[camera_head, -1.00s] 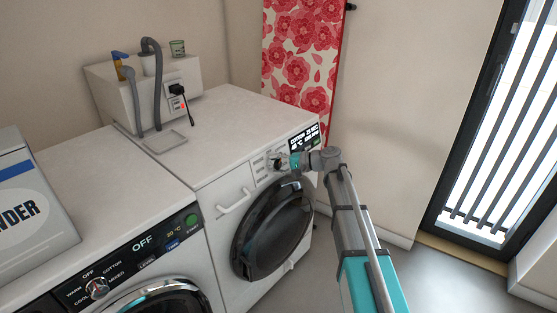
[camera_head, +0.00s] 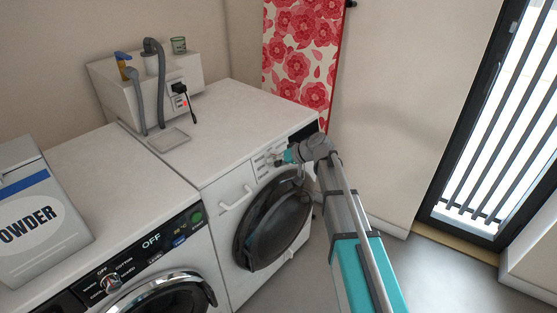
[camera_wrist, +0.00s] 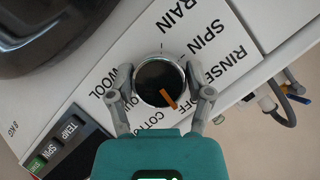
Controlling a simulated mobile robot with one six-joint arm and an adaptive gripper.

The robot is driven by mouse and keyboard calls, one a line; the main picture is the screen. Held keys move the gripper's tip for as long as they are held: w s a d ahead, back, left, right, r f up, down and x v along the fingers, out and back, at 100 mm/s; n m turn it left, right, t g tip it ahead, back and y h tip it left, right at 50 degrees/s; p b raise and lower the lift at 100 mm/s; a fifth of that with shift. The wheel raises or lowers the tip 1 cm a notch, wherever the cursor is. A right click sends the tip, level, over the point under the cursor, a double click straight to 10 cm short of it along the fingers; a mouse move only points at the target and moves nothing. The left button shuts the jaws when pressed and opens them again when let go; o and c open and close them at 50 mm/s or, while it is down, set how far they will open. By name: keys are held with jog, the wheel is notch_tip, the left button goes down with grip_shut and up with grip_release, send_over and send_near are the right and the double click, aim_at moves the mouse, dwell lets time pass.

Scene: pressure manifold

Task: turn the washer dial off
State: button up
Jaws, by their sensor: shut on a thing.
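The washer dial (camera_wrist: 152,78) is a round black knob with a silver rim and an orange pointer, on a white panel. Its pointer is aimed at the lower right, toward the OFF label (camera_wrist: 190,106), with COTTON beside it. My gripper (camera_wrist: 159,82) has one finger on each side of the dial and is shut on it. In the head view my gripper (camera_head: 281,157) is at the front panel of the farther washer (camera_head: 232,187), and it hides the dial there. The washer's display (camera_head: 304,132) looks dark and is partly hidden by my arm.
A nearer machine (camera_head: 150,262) has its own dial (camera_head: 112,283) and a display reading OFF (camera_head: 151,241). A powder box (camera_head: 40,215) stands on it. A floral cloth (camera_head: 300,65) hangs behind. Floor is open right of my arm, before the barred window (camera_head: 500,130).

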jog(key=shift+s+n, duration=0.1)
jog(key=shift+n, duration=0.3)
jog(key=o, duration=1.1)
jog(key=shift+h, duration=0.3)
jog(key=shift+o, duration=0.2)
